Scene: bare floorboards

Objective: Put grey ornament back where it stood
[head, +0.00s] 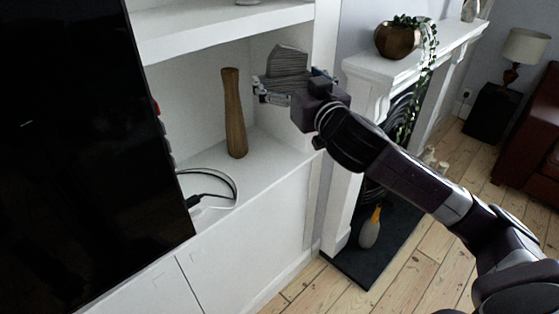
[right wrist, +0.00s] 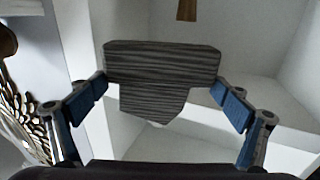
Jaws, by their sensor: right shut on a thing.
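The grey ornament (head: 287,62) has a ribbed, layered surface. My right gripper (head: 288,88) is shut on it and holds it in the air at the front right of the white alcove shelf (head: 262,150). In the right wrist view the ornament (right wrist: 160,75) sits between the two blue-padded fingers, wide at the top of the picture and narrowing below. White shelf surfaces show behind it, and a gap between it and the shelf shows in the head view. My left gripper is in neither view.
A tall brown wooden vase (head: 235,115) stands on the shelf left of the ornament. A cable (head: 215,190) lies near the black screen (head: 80,150). The white mantelpiece (head: 400,65) with a potted plant (head: 398,40) is to the right. The shelf right of the vase is clear.

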